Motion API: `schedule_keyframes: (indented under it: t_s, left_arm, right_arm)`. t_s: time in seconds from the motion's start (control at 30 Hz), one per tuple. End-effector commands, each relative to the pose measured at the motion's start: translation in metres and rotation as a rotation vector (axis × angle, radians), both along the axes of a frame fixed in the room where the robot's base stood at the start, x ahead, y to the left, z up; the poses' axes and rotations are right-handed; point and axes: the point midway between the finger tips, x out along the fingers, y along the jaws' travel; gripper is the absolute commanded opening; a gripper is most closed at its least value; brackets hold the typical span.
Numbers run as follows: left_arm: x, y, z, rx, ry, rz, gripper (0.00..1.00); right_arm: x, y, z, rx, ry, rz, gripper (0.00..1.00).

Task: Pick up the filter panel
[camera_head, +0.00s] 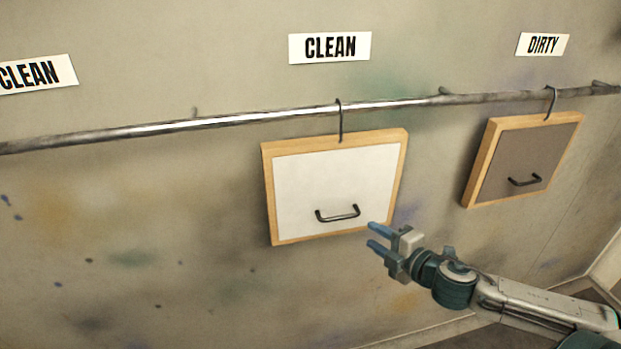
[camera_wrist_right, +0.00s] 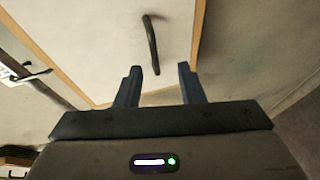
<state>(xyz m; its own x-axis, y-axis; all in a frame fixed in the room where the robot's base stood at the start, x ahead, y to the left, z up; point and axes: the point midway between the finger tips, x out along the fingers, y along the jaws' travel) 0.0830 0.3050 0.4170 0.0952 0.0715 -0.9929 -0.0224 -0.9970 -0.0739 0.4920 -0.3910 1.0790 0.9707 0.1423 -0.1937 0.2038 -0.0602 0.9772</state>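A white filter panel (camera_head: 325,179) with a wooden frame hangs by a hook from the rail under the middle CLEAN sign. Its dark handle (camera_head: 338,214) is low on its face. A grey-brown filter panel (camera_head: 519,158) with a similar frame and handle hangs under the DIRTY sign. My right gripper (camera_head: 372,236) is open and empty, just right of and below the white panel's handle. In the right wrist view the fingers (camera_wrist_right: 160,84) are apart, with the handle (camera_wrist_right: 151,45) ahead of them and slightly left. My left gripper is not in view.
A metal rail (camera_head: 240,117) runs along the stained wall above the panels. The signs (camera_head: 330,47) are fixed above the rail. The rail under the far left CLEAN sign (camera_head: 38,74) is bare. The wall left of the white panel is clear.

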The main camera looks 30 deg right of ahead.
Motion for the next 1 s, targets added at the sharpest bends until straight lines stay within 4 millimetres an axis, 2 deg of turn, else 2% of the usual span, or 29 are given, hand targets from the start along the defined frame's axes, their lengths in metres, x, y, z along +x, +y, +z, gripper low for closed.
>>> schedule_keyframes:
  t_s: [0.1, 0.47, 0.73, 1.0]
  left_arm:
    - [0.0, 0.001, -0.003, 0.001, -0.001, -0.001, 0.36]
    - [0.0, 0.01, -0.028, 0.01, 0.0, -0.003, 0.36]
    - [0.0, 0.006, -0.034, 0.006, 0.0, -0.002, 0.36]
    - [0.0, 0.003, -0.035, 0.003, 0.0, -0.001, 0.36]
  right_arm:
    - [0.0, 0.008, 0.007, -0.008, -0.013, 0.019, 0.35]
    - [0.025, 0.012, 0.001, -0.005, -0.016, 0.018, 0.35]
    - [0.046, 0.014, -0.001, -0.004, -0.014, 0.013, 0.35]
    - [0.054, 0.016, -0.002, -0.007, -0.011, 0.019, 0.35]
